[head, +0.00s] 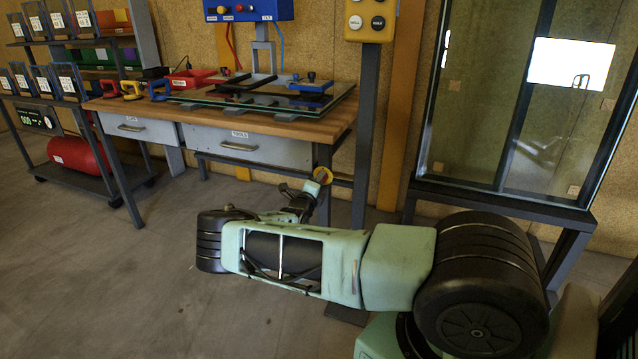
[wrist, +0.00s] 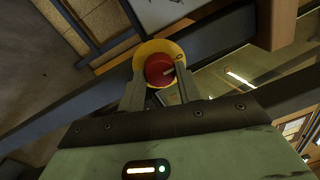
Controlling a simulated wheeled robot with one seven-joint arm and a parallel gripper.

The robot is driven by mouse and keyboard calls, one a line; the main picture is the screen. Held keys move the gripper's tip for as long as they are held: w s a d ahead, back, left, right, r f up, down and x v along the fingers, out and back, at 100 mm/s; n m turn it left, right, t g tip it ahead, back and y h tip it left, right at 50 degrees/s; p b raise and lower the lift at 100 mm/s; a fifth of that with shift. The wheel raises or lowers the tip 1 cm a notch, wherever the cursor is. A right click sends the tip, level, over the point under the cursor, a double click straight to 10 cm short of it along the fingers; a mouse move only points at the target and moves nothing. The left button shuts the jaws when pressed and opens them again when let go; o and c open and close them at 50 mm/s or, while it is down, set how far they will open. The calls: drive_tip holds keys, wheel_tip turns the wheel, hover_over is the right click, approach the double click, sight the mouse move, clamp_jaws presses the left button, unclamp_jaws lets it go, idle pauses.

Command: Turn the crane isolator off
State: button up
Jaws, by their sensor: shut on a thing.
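The crane isolator is a red rotary knob (wrist: 159,70) on a round yellow plate (wrist: 148,47). In the wrist view a pale pointer mark on the knob points to the right and slightly up. My gripper (wrist: 160,82) has one finger on each side of the knob and is shut on it. In the head view the yellow plate (head: 324,172) is small, beside the dark post near the workbench's right end. My gripper (head: 311,187) reaches it there, and my fingers partly hide the knob. The plate's markings are too small to read.
A workbench (head: 290,127) with drawers, a glass pane and tools stands behind my arm. A yellow button box (head: 369,20) sits atop the dark post (head: 366,130). A large glass frame (head: 500,195) stands at right. Open floor (head: 110,270) lies at left.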

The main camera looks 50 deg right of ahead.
drive_tip(key=shift+f, duration=0.1)
drive_tip(key=o, duration=1)
drive_tip(key=shift+a, duration=0.1)
drive_tip(key=p+v, duration=0.1)
drive_tip(key=v, duration=1.6)
drive_tip(key=shift+a+p, duration=0.15)
drive_tip(key=shift+p, duration=0.15)
drive_tip(key=shift+s, duration=0.1)
